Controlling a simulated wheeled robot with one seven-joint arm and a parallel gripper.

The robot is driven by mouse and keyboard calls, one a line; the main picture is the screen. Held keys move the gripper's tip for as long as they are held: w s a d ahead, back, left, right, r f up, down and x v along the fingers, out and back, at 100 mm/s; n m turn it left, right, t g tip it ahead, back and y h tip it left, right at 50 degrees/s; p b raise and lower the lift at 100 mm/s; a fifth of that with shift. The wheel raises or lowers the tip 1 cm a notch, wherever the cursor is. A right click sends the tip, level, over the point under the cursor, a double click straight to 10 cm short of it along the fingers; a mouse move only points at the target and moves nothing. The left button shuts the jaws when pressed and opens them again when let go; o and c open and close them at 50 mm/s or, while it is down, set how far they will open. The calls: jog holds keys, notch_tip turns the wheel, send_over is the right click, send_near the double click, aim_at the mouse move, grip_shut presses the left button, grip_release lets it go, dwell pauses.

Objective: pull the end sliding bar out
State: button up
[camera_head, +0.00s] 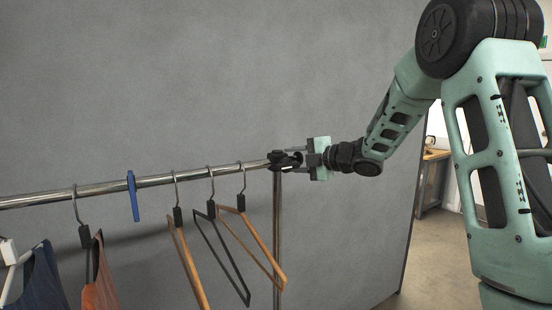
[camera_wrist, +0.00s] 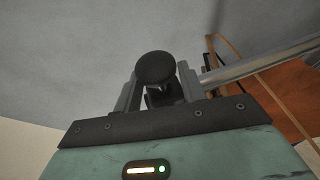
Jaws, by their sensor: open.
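The chrome rail (camera_head: 130,186) runs across the left of the head view and ends at an upright post (camera_head: 277,225). My gripper (camera_head: 286,158) is at the rail's right end, level with it, and covers much of that end. In the wrist view my gripper (camera_wrist: 158,76) is open, with a grey finger on either side of a round black knob (camera_wrist: 155,67). The knob appears to lie between the fingers; I cannot tell whether they touch it. The chrome rail (camera_wrist: 255,65) shows to the right of the fingers. How far the end bar is out is hidden.
Wooden and dark hangers (camera_head: 205,250) hang just left of the post, near my gripper. A blue clip (camera_head: 132,197) and garments (camera_head: 45,285) hang farther left. A grey wall panel (camera_head: 180,80) stands close behind. Open floor (camera_head: 435,262) shows at right.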

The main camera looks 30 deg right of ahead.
jog(key=shift+w+a, duration=0.2)
jog(key=shift+w, duration=0.3)
grip_shut()
jog(key=d+b, duration=0.1)
jog(key=d, duration=2.4)
jog(key=shift+w+d, duration=0.2)
jog(key=shift+w, duration=0.15)
grip_release()
jog(key=shift+d+f, duration=0.1)
jog(key=shift+d, duration=0.1)
jog(key=shift+a, duration=0.15)
